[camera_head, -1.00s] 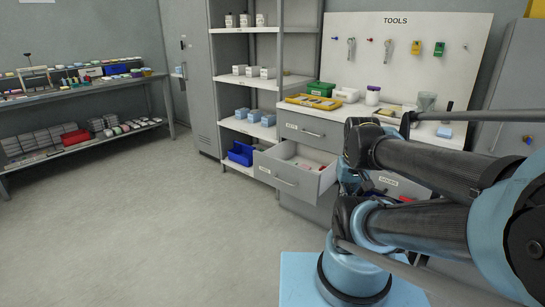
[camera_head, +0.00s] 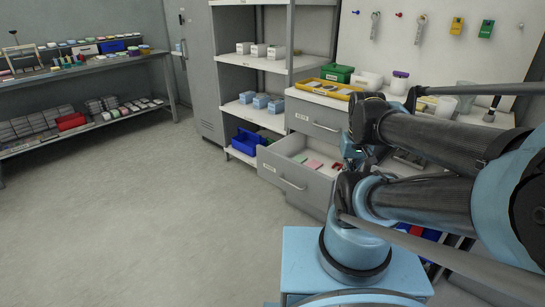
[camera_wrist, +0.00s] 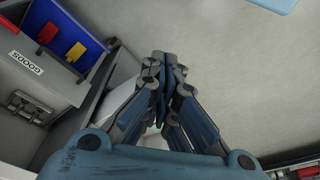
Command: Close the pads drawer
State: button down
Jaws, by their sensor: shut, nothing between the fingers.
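The pads drawer (camera_head: 292,188) is a grey drawer standing well open in the cabinet, below a shut drawer (camera_head: 318,118). Its small front label is too small to read surely. Inside it lie a pink pad, a green piece and red items. My arm covers its right side in the head view. My gripper (camera_wrist: 166,62) shows in the wrist view with its fingers together and empty, above the grey floor. In the head view its fingertips are hidden behind my arm. I cannot tell whether it touches the drawer.
A shelf rack (camera_head: 238,105) stands left of the cabinet, with a blue bin (camera_head: 246,142). The floor (camera_head: 140,220) in front is clear.

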aim_at(272, 156)
jog(key=w+a+r+n+h, duration=0.1)
jog(key=w+a+r+n, duration=0.1)
jog(key=w+a+n, duration=0.45)
jog(key=w+a+r+n, duration=0.3)
jog(key=w+n, duration=0.5)
jog(key=w, duration=0.3)
jog(key=w+a+f+n+h, duration=0.1)
jog(key=w+a+f+n, duration=0.4)
jog(key=w+a+n, duration=0.45)
jog(key=w+a+f+n+t, duration=0.1)
jog(key=a+f+n, duration=0.15)
jog(key=a, duration=0.35)
jog(key=a+f+n, duration=0.2)
jog(key=a+f, duration=0.2)
jog(key=a, duration=0.2)
jog(key=shift+h, duration=0.4)
jog(key=shift+w+d+f, duration=0.75)
jog(key=shift+w+f, duration=0.3)
jog(key=shift+f, duration=0.5)
jog(key=shift+w+d+f, duration=0.75)
jog(key=shift+w+f, duration=0.35)
jog(key=shift+f, duration=0.45)
jog(key=shift+w+d+f, duration=0.75)
jog(key=shift+w+f, duration=0.3)
jog(key=shift+f, duration=0.5)
